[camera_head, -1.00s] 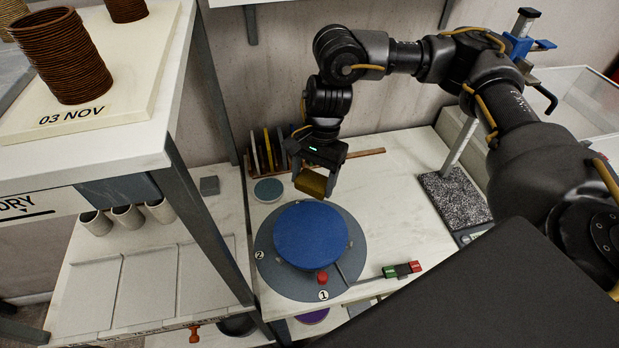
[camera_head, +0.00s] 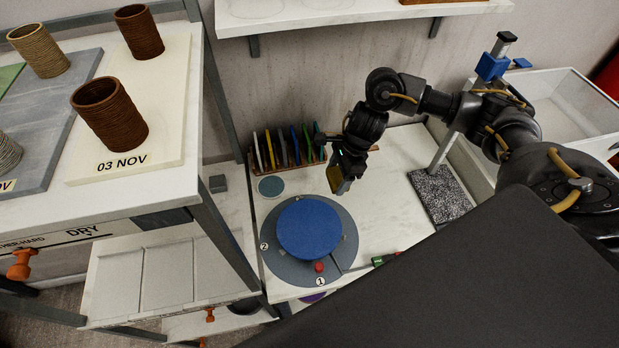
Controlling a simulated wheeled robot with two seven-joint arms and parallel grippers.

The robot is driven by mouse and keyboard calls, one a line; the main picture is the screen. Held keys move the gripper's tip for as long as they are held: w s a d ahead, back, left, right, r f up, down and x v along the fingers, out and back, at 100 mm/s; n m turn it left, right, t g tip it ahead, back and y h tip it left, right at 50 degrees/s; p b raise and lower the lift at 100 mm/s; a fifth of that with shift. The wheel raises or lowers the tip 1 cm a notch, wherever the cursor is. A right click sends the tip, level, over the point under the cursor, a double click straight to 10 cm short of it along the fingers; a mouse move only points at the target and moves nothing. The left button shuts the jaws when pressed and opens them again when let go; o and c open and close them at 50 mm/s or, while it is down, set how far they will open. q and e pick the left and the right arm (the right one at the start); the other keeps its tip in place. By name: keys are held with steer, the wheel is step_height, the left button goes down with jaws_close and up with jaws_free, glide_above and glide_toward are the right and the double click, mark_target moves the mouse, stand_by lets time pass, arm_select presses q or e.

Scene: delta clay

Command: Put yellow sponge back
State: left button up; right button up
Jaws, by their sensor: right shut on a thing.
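My right gripper (camera_head: 344,182) is shut on the yellow sponge (camera_head: 335,180). It holds the sponge near the back right edge of the grey round base under the blue disc (camera_head: 309,229). The sponge is tilted and shows narrow, partly hidden by the fingers. I cannot tell whether it touches the surface below. My left gripper is not in view.
A rack of coloured upright discs (camera_head: 284,149) stands at the back of the worktop. A teal disc (camera_head: 271,187) lies left of the gripper. A stand with a speckled base (camera_head: 439,194) is to the right. Brown ribbed cylinders (camera_head: 110,114) stand on the left shelf.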

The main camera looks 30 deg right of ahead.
steer(key=b, duration=0.4)
glide_toward(306, 182)
steer(key=s+r, duration=0.2)
steer(key=s, duration=0.2)
steer(key=w+f+b, duration=0.1)
steer(key=f, duration=0.1)
steer(key=w+a+f+b, duration=0.1)
steer(key=w+b, duration=0.1)
steer(key=shift+w+a+f, duration=0.15)
steer(key=shift+a+f, duration=0.1)
steer(key=shift+f, duration=0.15)
steer(key=shift+w+f+b, duration=0.15)
steer(key=shift+w+b, duration=0.15)
steer(key=shift+b, duration=0.1)
steer(key=b+x, duration=0.2)
steer(key=x, duration=0.1)
steer(key=shift+w+d+f, duration=0.1)
steer(key=shift+d+f, duration=0.2)
steer(key=shift+f, duration=0.15)
steer(key=shift+w, duration=0.1)
